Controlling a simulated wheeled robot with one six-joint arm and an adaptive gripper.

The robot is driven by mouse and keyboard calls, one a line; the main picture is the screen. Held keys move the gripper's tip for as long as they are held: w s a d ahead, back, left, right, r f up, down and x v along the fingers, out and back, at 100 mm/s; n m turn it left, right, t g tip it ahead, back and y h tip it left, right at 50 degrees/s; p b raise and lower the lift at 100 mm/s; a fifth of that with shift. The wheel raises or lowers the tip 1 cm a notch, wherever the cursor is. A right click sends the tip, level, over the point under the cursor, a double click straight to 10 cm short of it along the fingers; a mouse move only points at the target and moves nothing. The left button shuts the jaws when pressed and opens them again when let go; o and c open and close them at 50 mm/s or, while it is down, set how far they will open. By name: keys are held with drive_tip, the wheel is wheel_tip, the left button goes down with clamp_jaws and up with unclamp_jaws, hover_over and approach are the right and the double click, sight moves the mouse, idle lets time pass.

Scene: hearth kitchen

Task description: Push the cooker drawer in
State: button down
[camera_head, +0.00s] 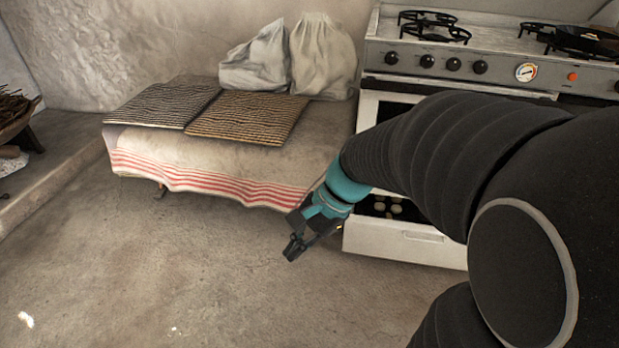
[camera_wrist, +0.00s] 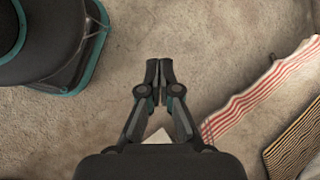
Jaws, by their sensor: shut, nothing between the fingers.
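The white cooker (camera_head: 367,108) stands at the right in the head view, partly hidden by my arm. Its low white drawer (camera_head: 390,240) stands out from the front, with a slot-like handle and several pale round things visible inside. The right part of the drawer is hidden behind my arm. My gripper (camera_head: 293,247) is shut and empty, pointing down, left of the drawer front and apart from it. In the wrist view my gripper (camera_wrist: 159,70) is over bare floor. A small white corner shows between its finger links, perhaps the drawer.
A low bench (camera_head: 230,160) with a red-striped cloth (camera_head: 200,184), two woven mats (camera_head: 248,118) and two sacks (camera_head: 322,60) stands left of the cooker. Burners and a pan (camera_head: 588,38) are on the cooker top. The floor at front left is clear.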

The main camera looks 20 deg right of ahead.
drive_tip(key=w+d+f+m+t+y+b, duration=0.2)
drive_tip(key=w+d+f+m+t+y, duration=0.25)
drive_tip(key=w+f+m, duration=0.45)
drive_tip(key=w+d+f+m+t+y+b, duration=0.1)
drive_tip(key=w+d+f+m+t+y, duration=0.2)
drive_tip(key=w+d+f+m, duration=0.6)
drive_tip(key=s+d+f+m+t+h+b, duration=0.1)
drive_tip(key=d+f+m+t+h, duration=0.4)
drive_tip(key=d+f+m, duration=0.45)
drive_tip(key=d+f+m+t+h+b, duration=0.2)
drive_tip(key=d+f+m+t+h, duration=0.3)
drive_tip(key=f+m, duration=0.6)
drive_tip(key=w+r+m, duration=0.1)
drive_tip(key=w, duration=1.1)
drive_tip(key=shift+w+d+b, duration=0.3)
drive_tip(key=shift+w+b, duration=0.1)
drive_tip(key=shift+b, duration=0.05)
drive_tip(key=shift+g, duration=0.25)
